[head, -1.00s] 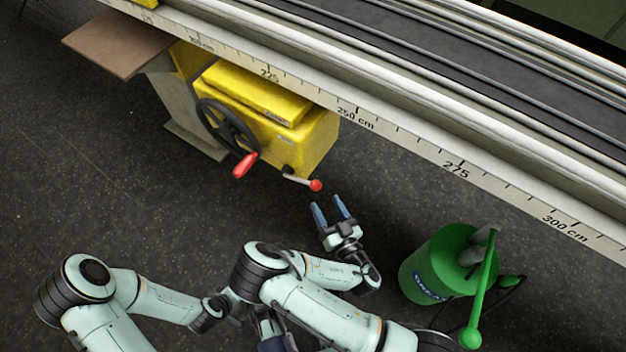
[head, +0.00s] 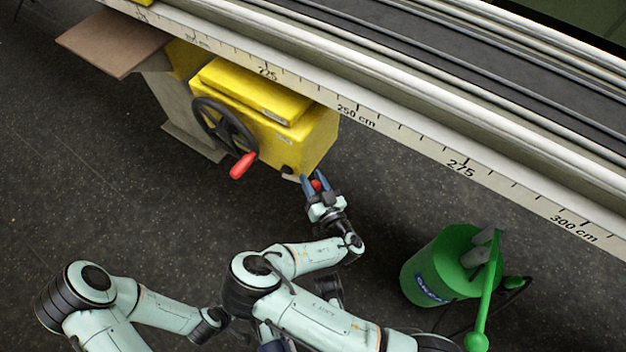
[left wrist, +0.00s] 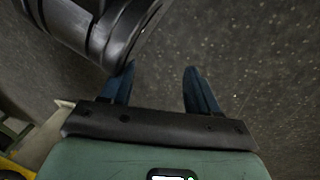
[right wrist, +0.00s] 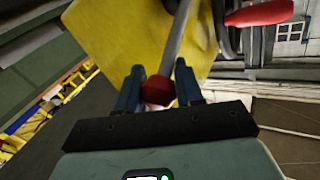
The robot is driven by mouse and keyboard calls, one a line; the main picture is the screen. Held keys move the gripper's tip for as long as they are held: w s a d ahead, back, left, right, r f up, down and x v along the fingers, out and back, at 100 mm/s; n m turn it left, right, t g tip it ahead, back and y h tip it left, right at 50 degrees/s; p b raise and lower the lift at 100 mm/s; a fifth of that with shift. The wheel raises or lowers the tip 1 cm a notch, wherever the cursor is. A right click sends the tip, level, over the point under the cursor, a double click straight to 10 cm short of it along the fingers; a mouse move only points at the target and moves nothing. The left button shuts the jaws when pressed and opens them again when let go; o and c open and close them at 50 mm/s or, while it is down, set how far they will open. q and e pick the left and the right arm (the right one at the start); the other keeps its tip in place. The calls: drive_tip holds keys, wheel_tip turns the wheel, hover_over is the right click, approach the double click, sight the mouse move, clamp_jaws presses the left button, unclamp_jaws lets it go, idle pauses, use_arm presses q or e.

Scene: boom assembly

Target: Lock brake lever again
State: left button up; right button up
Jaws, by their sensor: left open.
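The brake lever is a short grey bar on the lower right corner of the yellow box, ending in a red knob (head: 316,185). My right gripper (head: 315,182) is at the lever, with its blue fingers on either side of the knob. In the right wrist view, the knob (right wrist: 158,89) sits between the fingers and nearly fills the gap; I cannot tell whether they press on it. The grey lever bar (right wrist: 180,38) runs up from it. My left gripper (left wrist: 157,72) is open and empty over the dark floor; the head view mostly hides it behind my arms.
A black handwheel (head: 224,128) with a red handle (head: 243,165) is on the yellow box (head: 290,140), left of the lever. The scaled rail (head: 400,140) runs above. A green canister (head: 440,268) stands to the right. Floor between is clear.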

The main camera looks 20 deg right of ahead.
sight(300, 163)
clamp_jaws()
drive_tip(key=r+g+p, duration=0.1)
drive_tip(key=p, duration=0.4)
drive_tip(key=shift+p, duration=0.3)
drive_tip(key=r+g+p, duration=0.1)
drive_tip(key=p, duration=0.1)
drive_tip(key=w+a+r+n+p, duration=0.1)
drive_tip(key=p, duration=0.2)
drive_tip(key=shift+w+a+r+n+g+h, duration=0.1)
drive_tip(key=shift+w+n+g+h, duration=0.2)
drive_tip(key=shift+g+h, duration=0.1)
drive_tip(key=shift+w+a+g+p, duration=0.25)
drive_tip(key=shift+g+p, duration=0.15)
use_arm(q)
drive_tip(key=s+d+r+g+h, duration=0.1)
drive_tip(key=s+d+r, duration=0.2)
drive_tip(key=r, duration=0.3)
drive_tip(key=s+d+r+m+g, duration=0.1)
drive_tip(key=s+d+r, duration=0.1)
drive_tip(key=s+r, duration=0.3)
wheel_tip(300, 163, up, 2)
drive_tip(key=shift+s+d+r+g+h, duration=0.15)
drive_tip(key=shift+s+d+g+h, duration=0.2)
drive_tip(key=shift+d+g+h, duration=0.05)
